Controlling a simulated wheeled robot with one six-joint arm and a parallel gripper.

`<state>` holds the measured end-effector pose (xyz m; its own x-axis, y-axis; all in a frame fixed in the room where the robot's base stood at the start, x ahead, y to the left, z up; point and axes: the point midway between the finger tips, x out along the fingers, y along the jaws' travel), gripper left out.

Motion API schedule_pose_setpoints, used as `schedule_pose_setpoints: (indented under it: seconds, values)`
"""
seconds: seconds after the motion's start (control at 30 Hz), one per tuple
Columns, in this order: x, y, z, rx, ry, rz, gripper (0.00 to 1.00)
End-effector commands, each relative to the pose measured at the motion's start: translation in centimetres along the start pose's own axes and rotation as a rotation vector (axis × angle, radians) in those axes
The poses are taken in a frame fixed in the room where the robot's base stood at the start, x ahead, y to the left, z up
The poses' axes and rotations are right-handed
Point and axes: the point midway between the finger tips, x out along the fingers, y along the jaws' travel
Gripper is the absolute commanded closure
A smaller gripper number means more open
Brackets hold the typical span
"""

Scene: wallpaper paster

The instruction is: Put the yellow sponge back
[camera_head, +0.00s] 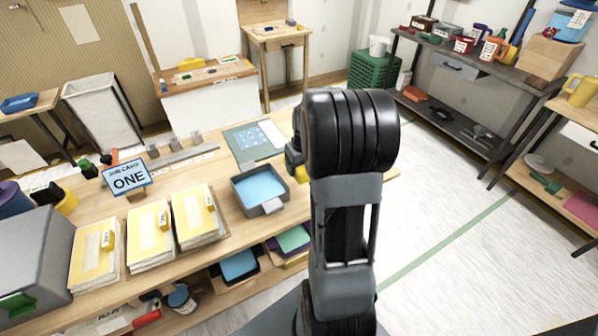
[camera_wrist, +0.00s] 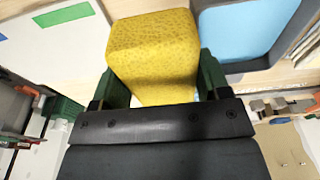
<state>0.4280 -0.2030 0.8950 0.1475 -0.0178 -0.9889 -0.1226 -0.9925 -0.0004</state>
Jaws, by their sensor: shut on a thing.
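The yellow sponge (camera_wrist: 152,50) fills the middle of the wrist view, between the two green fingers of my gripper (camera_wrist: 155,85). My gripper is shut on it, one finger at each side. In the head view a small yellow part of the sponge (camera_head: 301,174) shows at the left edge of my arm, above the right side of the long wooden table (camera_head: 215,245). Most of my gripper is hidden behind my arm there. I cannot tell whether the sponge touches the table.
A grey tray with blue inside (camera_head: 246,204) lies left of my gripper. Beyond it is a green cutting mat (camera_head: 240,142). Several paper stacks (camera_head: 151,233) and a "JOB CARD ONE" sign (camera_head: 128,178) take up the table's left. The floor right of the table (camera_head: 450,240) is clear.

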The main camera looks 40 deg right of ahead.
Motion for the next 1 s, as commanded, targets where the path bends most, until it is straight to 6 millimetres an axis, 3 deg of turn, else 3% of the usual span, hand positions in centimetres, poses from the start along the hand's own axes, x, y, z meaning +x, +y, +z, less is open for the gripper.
schedule_pose_setpoints:
  seconds: [0.07,0.3,0.67,0.83,1.0]
  values:
    - [1.3,0.6,-1.5,-0.001,-0.004,-0.002,0.55]
    - [4.9,1.6,-3.4,-0.002,-0.001,-0.001,0.55]
    - [7.5,2.3,-4.8,-0.001,-0.001,-0.001,0.55]
    - [9.4,2.3,-4.4,-0.002,-0.002,-0.001,0.55]
    - [9.9,2.3,-4.3,-0.001,0.001,0.0,0.55]
